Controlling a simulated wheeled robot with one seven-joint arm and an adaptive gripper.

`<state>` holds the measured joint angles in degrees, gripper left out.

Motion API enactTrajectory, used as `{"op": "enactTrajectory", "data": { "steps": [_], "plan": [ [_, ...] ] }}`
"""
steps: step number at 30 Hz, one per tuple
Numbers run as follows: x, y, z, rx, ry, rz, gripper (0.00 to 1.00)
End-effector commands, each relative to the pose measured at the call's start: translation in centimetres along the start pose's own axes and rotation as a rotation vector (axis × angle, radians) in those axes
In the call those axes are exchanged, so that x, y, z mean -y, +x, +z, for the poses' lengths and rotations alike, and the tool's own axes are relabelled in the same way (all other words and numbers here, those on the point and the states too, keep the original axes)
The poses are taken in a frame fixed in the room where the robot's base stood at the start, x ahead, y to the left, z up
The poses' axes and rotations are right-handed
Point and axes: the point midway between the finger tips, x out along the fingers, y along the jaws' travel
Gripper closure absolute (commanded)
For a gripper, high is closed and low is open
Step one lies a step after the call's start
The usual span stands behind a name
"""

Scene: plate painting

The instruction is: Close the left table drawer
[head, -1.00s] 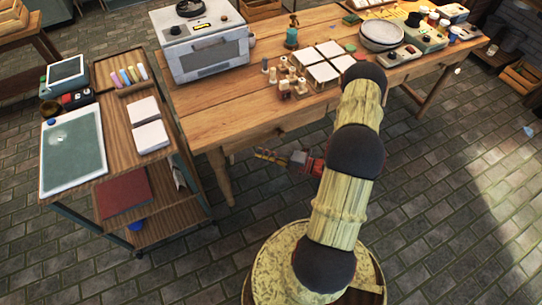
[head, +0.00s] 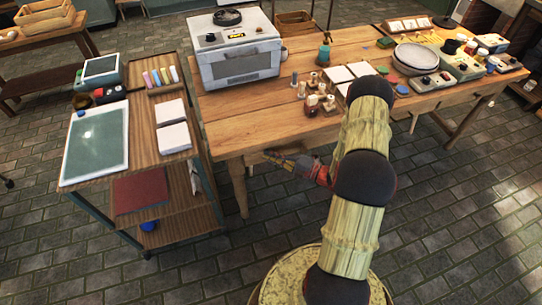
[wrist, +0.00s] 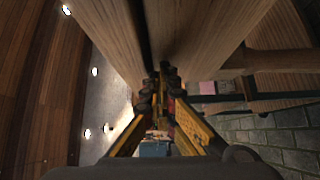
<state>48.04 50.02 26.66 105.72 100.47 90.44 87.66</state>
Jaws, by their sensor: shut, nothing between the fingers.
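The wooden table (head: 240,122) stands ahead, its front edge facing me. Its left drawer is hard to make out in the head view, and I cannot tell how far it is out. My gripper (head: 268,154) is low at the table's front, near the left leg, below the top's edge. In the wrist view my gripper (wrist: 160,84) is shut and empty, with its fingertips close to wooden panels (wrist: 205,35). A dark narrow gap runs between two of these panels. I cannot tell whether the fingertips touch the wood.
A wooden cart (head: 148,165) with a green-grey board (head: 97,143) stands just left of the table. A white oven (head: 238,58), small bottles, white tiles (head: 364,69) and stacked bowls (head: 416,56) are on the tabletop. Stone floor (head: 455,215) is free at right.

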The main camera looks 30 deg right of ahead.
Motion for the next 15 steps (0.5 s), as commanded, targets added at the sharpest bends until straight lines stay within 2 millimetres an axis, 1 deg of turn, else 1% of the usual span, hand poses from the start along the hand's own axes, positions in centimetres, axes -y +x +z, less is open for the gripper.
{"op": "enactTrajectory", "data": {
  "steps": [6,15],
  "plan": [
    [-0.2,1.7,1.7,-0.001,-0.002,0.0,1.0],
    [-0.2,1.8,1.9,0.001,-0.005,0.002,1.0]
  ]
}}
